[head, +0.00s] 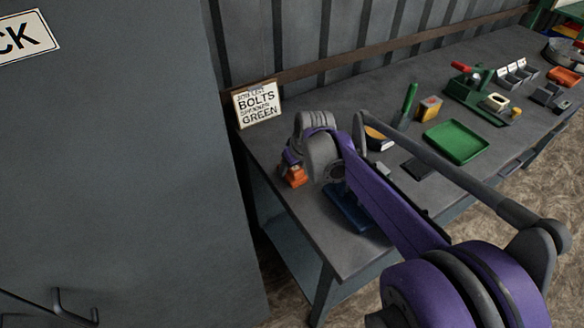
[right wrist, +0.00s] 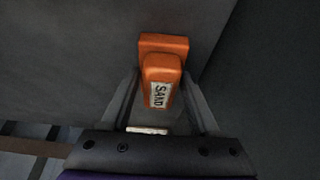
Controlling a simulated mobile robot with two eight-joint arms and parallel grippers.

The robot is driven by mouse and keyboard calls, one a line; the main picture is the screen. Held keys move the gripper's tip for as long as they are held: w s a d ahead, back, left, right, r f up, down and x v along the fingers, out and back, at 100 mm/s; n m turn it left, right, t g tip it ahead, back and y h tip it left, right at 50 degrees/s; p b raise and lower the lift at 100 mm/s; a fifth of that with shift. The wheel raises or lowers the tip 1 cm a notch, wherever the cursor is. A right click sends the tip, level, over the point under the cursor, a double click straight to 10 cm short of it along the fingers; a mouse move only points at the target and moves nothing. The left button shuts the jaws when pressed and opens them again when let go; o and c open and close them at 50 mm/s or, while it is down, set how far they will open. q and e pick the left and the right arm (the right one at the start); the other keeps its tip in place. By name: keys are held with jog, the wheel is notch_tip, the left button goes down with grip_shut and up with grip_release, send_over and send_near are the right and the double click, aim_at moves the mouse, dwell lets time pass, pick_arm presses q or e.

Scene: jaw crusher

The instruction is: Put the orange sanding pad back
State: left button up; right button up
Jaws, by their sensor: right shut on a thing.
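The orange sanding pad (right wrist: 162,45) is between the fingers of my right gripper (right wrist: 162,80) in the right wrist view. A white label reading SAND is on the part nearest the camera. In the head view the pad (head: 296,176) shows at the end of my right arm, over the near left end of the grey workbench (head: 290,215). My right gripper (head: 292,160) is shut on it, partly hidden by my wrist. I cannot tell whether the pad touches the bench. My left gripper is out of view.
A blue tray (head: 347,208) lies on the bench, partly behind my arm. A sign about bolts (head: 257,104) stands at the back left. A green tray (head: 456,142) and a green-based vise-like tool (head: 475,92) stand farther right. A tall grey cabinet (head: 130,170) is close on the left.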

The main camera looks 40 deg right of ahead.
jog(key=shift+f, duration=0.1)
jog(key=o, duration=1.3)
jog(key=shift+r, duration=0.2)
jog(key=p+v, duration=0.2)
jog(key=v, duration=1)
jog(key=shift+n+t, duration=0.3)
jog(key=shift+n, duration=0.3)
jog(key=s+a+f, duration=1)
jog(key=a, duration=0.1)
jog(key=s+a+f, duration=0.4)
jog(key=a+f, duration=0.1)
jog(key=a, duration=0.1)
jog(key=shift+s+a+f, duration=0.1)
jog(key=shift+s+a, duration=0.1)
jog(key=shift+s, duration=0.2)
